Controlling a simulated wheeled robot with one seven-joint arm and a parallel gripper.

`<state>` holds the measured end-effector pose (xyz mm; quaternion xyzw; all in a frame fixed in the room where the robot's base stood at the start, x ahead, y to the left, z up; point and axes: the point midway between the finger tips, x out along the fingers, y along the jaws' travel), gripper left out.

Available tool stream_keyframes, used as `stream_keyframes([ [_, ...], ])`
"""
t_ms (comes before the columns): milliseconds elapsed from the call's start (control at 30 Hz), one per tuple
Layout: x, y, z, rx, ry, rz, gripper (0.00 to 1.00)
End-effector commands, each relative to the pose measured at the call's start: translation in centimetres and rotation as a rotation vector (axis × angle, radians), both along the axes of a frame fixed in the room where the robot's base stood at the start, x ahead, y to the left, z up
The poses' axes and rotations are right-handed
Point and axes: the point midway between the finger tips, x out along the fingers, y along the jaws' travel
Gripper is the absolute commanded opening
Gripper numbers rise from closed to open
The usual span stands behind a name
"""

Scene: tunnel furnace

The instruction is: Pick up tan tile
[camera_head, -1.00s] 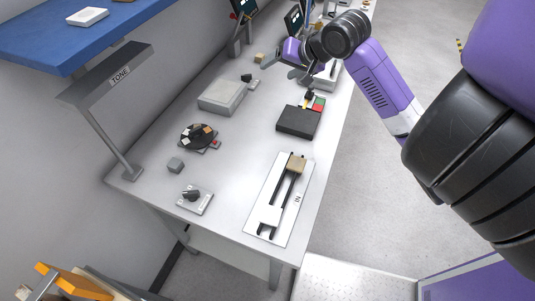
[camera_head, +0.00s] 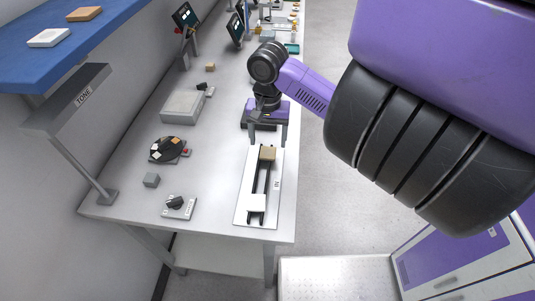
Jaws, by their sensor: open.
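A tan tile (camera_head: 268,153) sits at the far end of a dark two-rail track on a white plate (camera_head: 245,212) marked IN. My gripper (camera_head: 267,142) is open and points down. In the picture, its fingertips appear on either side of the tile's far edge, and I see nothing between them. I cannot tell how high the fingers are above the tile. Another flat tan tile (camera_head: 84,14) lies on the blue shelf (camera_head: 100,33), beside a white tile (camera_head: 48,38).
A small tan cube (camera_head: 210,67) lies farther back.

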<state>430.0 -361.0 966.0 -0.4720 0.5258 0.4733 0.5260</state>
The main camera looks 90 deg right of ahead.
Motion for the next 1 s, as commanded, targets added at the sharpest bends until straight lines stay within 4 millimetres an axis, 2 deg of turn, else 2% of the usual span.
stream_keyframes([
  [300, 0.0, 0.0, -4.0, 0.000, 0.000, -0.001, 0.71],
  [600, 0.1, -0.1, -4.6, -0.001, -0.001, 0.001, 0.71],
  [667, 0.1, -0.1, -4.6, -0.001, -0.001, 0.001, 0.61],
  [933, 0.1, -0.1, -4.5, -0.001, -0.001, 0.001, 0.08],
  [1000, 0.1, -0.1, -4.5, -0.001, -0.001, 0.001, 0.05],
])
